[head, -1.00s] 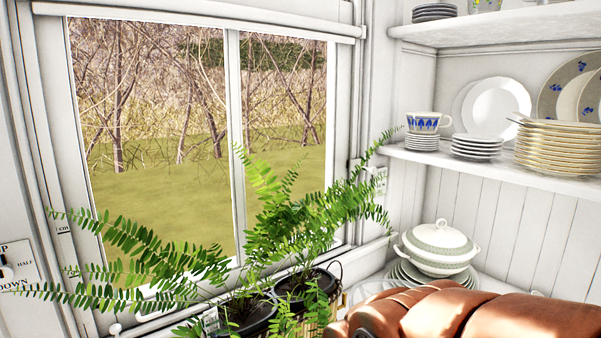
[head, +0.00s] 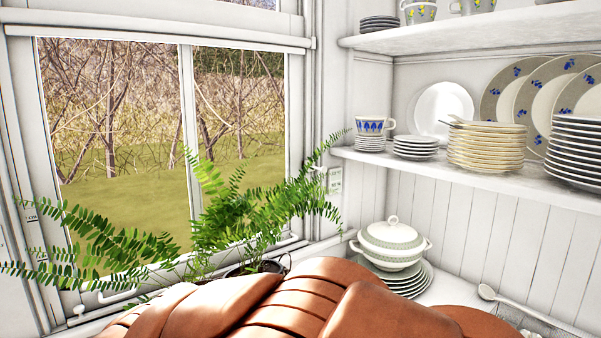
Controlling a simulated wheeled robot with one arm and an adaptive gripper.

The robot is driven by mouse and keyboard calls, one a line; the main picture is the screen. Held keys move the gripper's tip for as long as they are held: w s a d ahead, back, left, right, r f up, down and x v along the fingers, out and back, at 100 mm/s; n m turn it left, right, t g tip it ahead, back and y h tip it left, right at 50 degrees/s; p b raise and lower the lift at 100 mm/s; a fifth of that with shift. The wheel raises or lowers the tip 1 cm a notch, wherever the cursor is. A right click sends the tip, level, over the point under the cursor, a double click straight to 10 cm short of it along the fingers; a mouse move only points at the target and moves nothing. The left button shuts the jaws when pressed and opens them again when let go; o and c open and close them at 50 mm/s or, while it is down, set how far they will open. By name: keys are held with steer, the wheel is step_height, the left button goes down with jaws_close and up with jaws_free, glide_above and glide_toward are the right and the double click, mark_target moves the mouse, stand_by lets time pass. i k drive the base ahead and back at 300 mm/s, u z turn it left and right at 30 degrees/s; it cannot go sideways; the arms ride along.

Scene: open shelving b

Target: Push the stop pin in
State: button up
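I cannot make out the stop pin for certain. A small white knob (head: 78,310) stands at the window's lower left, near the sill, but I cannot tell what it is. A small fitting (head: 318,172) shows on the window's right frame, partly behind fern fronds, beside a small label plate (head: 335,180). The window (head: 190,130) has white frames and a bright view of grass and bare trees. My gripper is not in view.
Large terracotta-coloured rounded forms (head: 290,310) fill the bottom foreground and hide much of the sill and counter. A potted fern (head: 235,205) spreads across the window.

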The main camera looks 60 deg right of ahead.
mark_target(324, 170)
steer(key=k, duration=0.6)
steer(key=z, duration=0.75)
steer(key=i, duration=0.5)
steer(key=z, duration=0.05)
